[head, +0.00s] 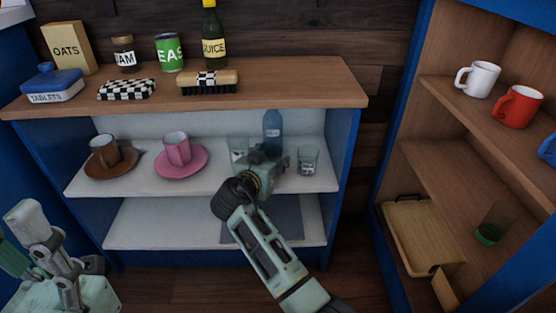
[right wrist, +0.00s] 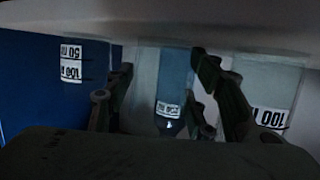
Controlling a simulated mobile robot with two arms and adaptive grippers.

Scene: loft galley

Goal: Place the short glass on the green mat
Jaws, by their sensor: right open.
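Two clear glasses stand on the white middle shelf: one (head: 308,160) right of the blue bottle (head: 272,130), and one (head: 239,148) left of it, partly hidden by my arm. I cannot tell which is the short glass. My right gripper (head: 268,158) reaches in before the bottle, between the glasses. In the right wrist view its fingers (right wrist: 165,92) are apart, with the bottle (right wrist: 173,85) beyond them. A labelled glass (right wrist: 268,95) shows at right, another (right wrist: 70,62) at left. I see no clearly green mat; a dark greyish mat (head: 290,222) lies on the lower shelf.
A pink cup and saucer (head: 187,171) and a brown cup and saucer (head: 96,172) stand left on the middle shelf. The wooden top (head: 300,90) overhangs it.

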